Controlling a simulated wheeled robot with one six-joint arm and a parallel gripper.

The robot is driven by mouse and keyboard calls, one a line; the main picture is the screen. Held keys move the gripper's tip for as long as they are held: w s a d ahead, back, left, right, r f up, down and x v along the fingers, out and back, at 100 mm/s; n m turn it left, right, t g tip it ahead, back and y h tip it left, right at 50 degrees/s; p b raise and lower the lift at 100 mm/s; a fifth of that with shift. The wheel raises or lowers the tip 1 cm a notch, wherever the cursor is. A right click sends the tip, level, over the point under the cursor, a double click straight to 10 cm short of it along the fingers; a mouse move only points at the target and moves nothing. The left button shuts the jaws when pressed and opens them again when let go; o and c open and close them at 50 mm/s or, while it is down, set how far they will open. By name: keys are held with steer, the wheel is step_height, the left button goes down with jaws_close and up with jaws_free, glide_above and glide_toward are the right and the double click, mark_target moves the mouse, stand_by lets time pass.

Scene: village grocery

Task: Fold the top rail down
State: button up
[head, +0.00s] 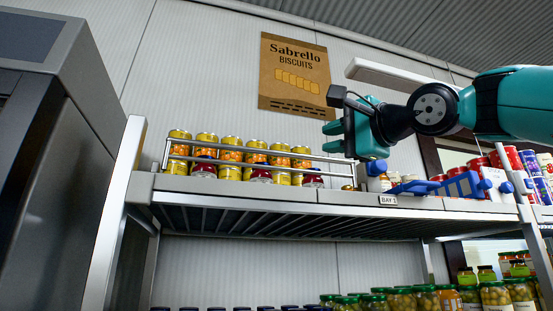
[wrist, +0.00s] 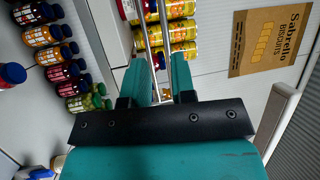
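The top rail (head: 262,153), a pair of thin metal bars, stands upright along the front edge of the upper shelf (head: 250,193), in front of the jars. Its right end is just below and beside my gripper (head: 338,138). In the wrist view my gripper (wrist: 161,76) has its two teal fingers apart. The rail's bars (wrist: 153,30) run lengthwise into the gap between them. I cannot tell whether the bars lie between the fingers or beyond them. No finger clearly touches a bar.
Blue brackets (head: 460,184) and red cans (head: 507,157) are to the right. A biscuit carton sign (head: 294,75) is on the wall above. More jars (head: 402,298) fill the lower shelf. Space above the jars is free.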

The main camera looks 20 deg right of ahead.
mark_target(277, 153)
steer(key=p+x, duration=0.9)
steer(key=x, duration=0.8)
steer(key=shift+w+r, duration=0.15)
steer(key=shift+r, duration=0.05)
steer(key=shift+c, duration=0.2)
jaws_close()
